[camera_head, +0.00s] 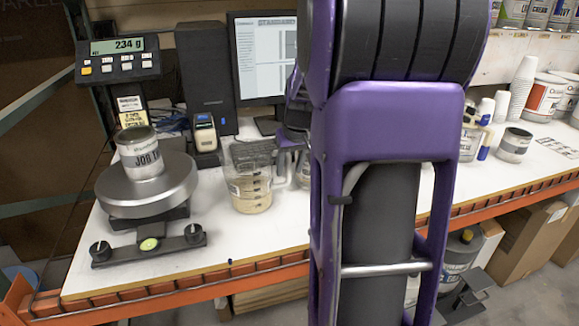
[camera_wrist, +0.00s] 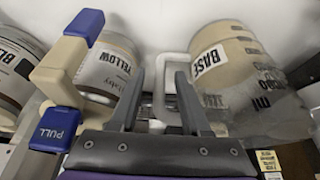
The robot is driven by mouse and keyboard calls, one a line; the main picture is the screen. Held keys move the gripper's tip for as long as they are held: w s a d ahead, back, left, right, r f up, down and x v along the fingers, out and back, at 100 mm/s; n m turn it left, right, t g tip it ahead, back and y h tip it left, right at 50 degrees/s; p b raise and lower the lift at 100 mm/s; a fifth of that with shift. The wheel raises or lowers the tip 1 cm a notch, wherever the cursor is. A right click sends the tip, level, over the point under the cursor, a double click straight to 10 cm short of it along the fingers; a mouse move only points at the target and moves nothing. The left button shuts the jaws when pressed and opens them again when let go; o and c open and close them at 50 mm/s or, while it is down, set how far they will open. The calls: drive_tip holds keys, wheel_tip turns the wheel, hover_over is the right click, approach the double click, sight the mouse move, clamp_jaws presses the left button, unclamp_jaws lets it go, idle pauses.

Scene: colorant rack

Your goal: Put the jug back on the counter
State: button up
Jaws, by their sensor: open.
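The jug (camera_head: 250,192) is clear with beige contents and appears to stand upright on the white counter (camera_head: 225,240), left of my arm. In the wrist view the jug (camera_wrist: 225,65) shows a "BASE" label, with its pale handle (camera_wrist: 165,88) toward my gripper. My gripper (camera_wrist: 157,72) is open, its two fingers apart on either side of the handle. In the head view my gripper (camera_head: 291,138) is mostly hidden behind my arm. Finger contact with the handle cannot be told.
A scale (camera_head: 148,185) holding a can (camera_head: 141,153) stands left of the jug. A "YELLOW" container (camera_wrist: 108,70) with a blue-and-beige dispenser is left of my gripper in the wrist view. A monitor (camera_head: 262,55) stands behind. Bare counter lies in front of the jug.

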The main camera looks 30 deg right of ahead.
drive_tip(key=p+v, duration=0.5)
drive_tip(key=v, duration=0.6)
drive_tip(key=shift+r+p, duration=0.2)
drive_tip(key=shift+p, duration=0.15)
drive_tip(key=shift+s, duration=0.1)
